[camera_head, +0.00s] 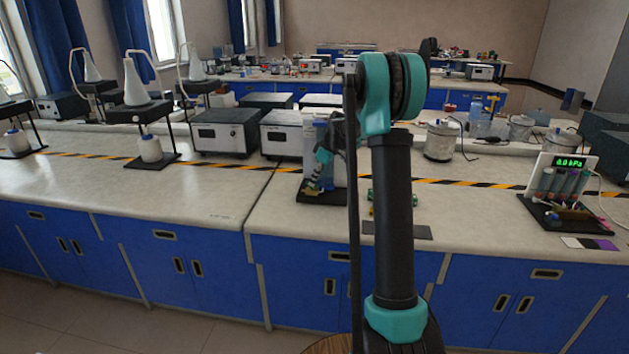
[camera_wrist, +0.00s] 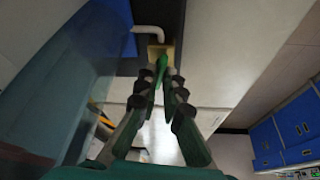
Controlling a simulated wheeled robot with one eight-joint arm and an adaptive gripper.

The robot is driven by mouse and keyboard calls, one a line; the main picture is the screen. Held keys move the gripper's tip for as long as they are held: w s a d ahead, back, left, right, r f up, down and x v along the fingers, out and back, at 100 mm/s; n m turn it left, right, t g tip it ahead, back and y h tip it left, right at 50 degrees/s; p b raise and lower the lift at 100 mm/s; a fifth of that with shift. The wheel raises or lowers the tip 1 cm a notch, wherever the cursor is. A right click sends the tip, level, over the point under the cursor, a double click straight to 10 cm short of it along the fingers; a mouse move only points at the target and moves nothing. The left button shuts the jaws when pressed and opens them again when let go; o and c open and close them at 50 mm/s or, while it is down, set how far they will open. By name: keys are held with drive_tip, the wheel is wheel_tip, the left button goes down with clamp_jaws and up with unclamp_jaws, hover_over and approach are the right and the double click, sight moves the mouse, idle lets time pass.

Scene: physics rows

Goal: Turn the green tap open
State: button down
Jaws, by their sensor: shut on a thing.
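The green tap handle (camera_wrist: 161,66) shows in the wrist view as a narrow green lever between my fingertips. It sits against a brass-coloured valve body (camera_wrist: 164,50), with a bent white pipe (camera_wrist: 148,30) above it. My gripper (camera_wrist: 160,77) is shut on the green handle. The fingertips cover part of the handle's sides, so its exact angle is hard to read. In the head view my gripper (camera_head: 324,158) is in front of a pale upright unit (camera_head: 312,142) on the bench, and I cannot make out the tap there.
The pale bench top (camera_head: 215,190) has free room at the left front. A pressure display stand (camera_head: 569,163) reading 0.0 kPa is at the right. Grey-white boxes (camera_head: 224,134) and flask stands (camera_head: 140,112) stand further left. A dark flat plate (camera_head: 418,233) lies near the front edge.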

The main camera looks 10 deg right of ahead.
drive_tip(key=c, duration=1.7)
unclamp_jaws()
drive_tip(key=shift+v, duration=3.75)
drive_tip(key=shift+o, duration=0.6)
